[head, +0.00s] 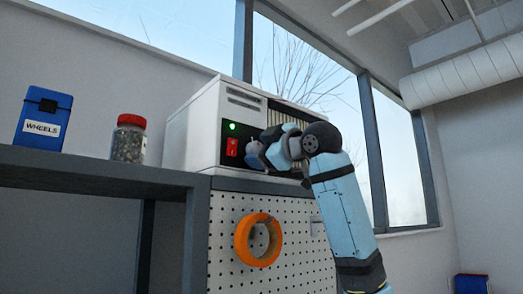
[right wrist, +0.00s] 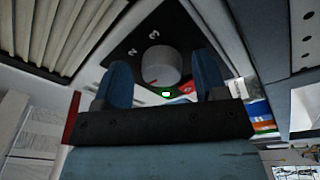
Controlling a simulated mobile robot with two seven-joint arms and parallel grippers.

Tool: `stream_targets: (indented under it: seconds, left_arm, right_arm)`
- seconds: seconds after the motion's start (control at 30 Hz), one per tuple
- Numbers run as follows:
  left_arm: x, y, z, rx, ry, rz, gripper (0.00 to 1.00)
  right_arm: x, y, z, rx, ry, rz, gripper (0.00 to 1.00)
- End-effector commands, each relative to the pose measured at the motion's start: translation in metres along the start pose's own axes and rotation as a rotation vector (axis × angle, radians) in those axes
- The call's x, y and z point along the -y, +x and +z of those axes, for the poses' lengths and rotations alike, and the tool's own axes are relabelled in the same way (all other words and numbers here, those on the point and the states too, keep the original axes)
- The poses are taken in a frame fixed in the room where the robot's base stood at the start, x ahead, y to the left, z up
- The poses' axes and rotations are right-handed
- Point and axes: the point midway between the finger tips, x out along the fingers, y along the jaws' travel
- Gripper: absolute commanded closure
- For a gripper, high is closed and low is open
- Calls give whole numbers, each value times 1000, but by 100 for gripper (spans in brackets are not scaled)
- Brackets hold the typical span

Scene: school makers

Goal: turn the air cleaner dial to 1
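The air cleaner (head: 200,125) is a white box on the shelf, with a black front panel. Its round grey dial (right wrist: 161,62) shows in the right wrist view, with a red mark on its lower left edge. Two pale characters show on the panel above and left of the dial; I cannot read them surely. My right gripper (head: 257,153) is at the panel and hides the dial in the head view. In the right wrist view its blue fingers (right wrist: 163,70) are open, one on each side of the dial, with gaps visible. My left gripper is not in view.
A green light (head: 232,127) and a red switch (head: 232,147) sit beside the gripper. A blue WHEELS box (head: 42,118) and a red-lidded jar (head: 129,138) stand on the shelf (head: 90,172) at left. Orange tape (head: 243,242) hangs on the pegboard (head: 300,248) below.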

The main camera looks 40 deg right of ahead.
Motion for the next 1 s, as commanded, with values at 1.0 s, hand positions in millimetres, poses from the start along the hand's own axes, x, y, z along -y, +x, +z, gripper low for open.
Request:
stream_targets:
  seconds: [1.0]
  left_arm:
    - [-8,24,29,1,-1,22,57]
  right_arm:
    - [1,-127,1,0,-1,1,34]
